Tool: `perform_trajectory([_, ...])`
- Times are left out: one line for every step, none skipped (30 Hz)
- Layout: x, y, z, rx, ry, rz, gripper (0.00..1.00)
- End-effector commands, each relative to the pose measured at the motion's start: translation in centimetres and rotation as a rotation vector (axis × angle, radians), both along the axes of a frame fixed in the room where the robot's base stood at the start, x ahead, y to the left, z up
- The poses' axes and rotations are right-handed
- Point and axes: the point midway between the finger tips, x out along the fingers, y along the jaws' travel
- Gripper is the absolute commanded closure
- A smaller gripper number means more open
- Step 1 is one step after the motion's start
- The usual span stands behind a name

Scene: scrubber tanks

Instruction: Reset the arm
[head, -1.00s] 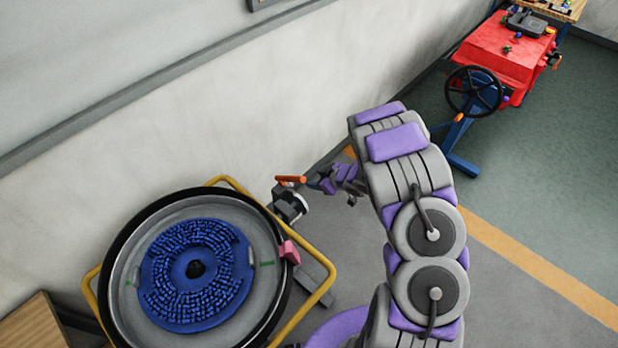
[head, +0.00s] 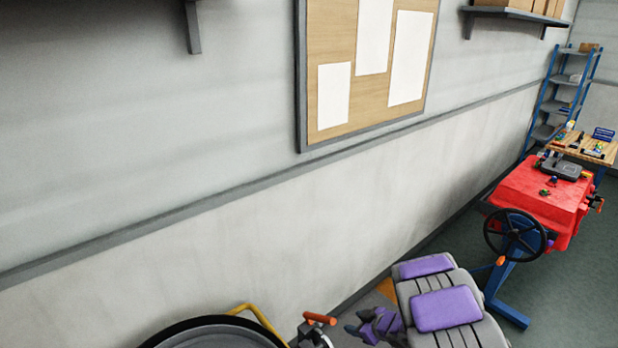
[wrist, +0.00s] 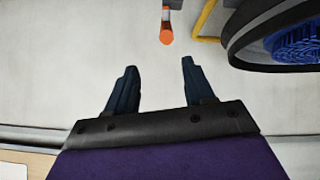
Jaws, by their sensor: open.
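My arm is grey and purple and reaches up from the bottom of the head view. My gripper (head: 362,330) is at its end, close to a small orange handle (head: 319,318) and apart from it. In the wrist view my gripper (wrist: 155,85) has two dark fingers spread wide with nothing between them. The orange handle also shows in the wrist view (wrist: 166,30), beyond the fingertips.
A round tank with a black rim (head: 215,325) and yellow tube frame (head: 258,315) is at the bottom. Its blue brush pad (wrist: 292,45) shows in the wrist view. A red machine (head: 540,205) with a black handwheel stands right. A corkboard (head: 310,90) hangs on the wall.

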Motion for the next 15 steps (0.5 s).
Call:
perform_trajectory([0.3, -0.6, 0.5, -0.026, -0.004, -0.019, 0.47])
perform_trajectory([0.5, -1.2, 0.8, -0.051, -0.001, -0.036, 0.47])
perform_trajectory([0.7, -2.2, 1.5, -0.088, 0.001, -0.066, 0.47])
perform_trajectory([0.9, -3.0, 2.2, -0.118, 0.001, -0.091, 0.47])
perform_trajectory([1.0, -3.9, 2.8, -0.152, 0.004, -0.120, 0.47])
perform_trajectory([1.0, -5.1, 3.8, -0.192, 0.008, -0.162, 0.47])
perform_trajectory([1.0, -6.1, 4.7, -0.225, 0.011, -0.198, 0.47])
perform_trajectory([1.0, -6.9, 5.6, -0.254, 0.015, -0.229, 0.47])
perform_trajectory([0.7, -8.0, 6.6, -0.292, 0.025, -0.275, 0.47])
perform_trajectory([0.4, -8.7, 7.5, -0.316, 0.031, -0.309, 0.47])
perform_trajectory([0.1, -9.4, 8.4, -0.338, 0.039, -0.342, 0.47])
perform_trajectory([-0.6, -10.3, 9.4, -0.364, 0.054, -0.389, 0.47])
perform_trajectory([-1.0, -10.7, 10.3, -0.380, 0.061, -0.423, 0.47])
perform_trajectory([-1.7, -11.3, 11.0, -0.398, 0.076, -0.456, 0.47])
perform_trajectory([-2.6, -11.8, 12.0, -0.416, 0.092, -0.498, 0.47])
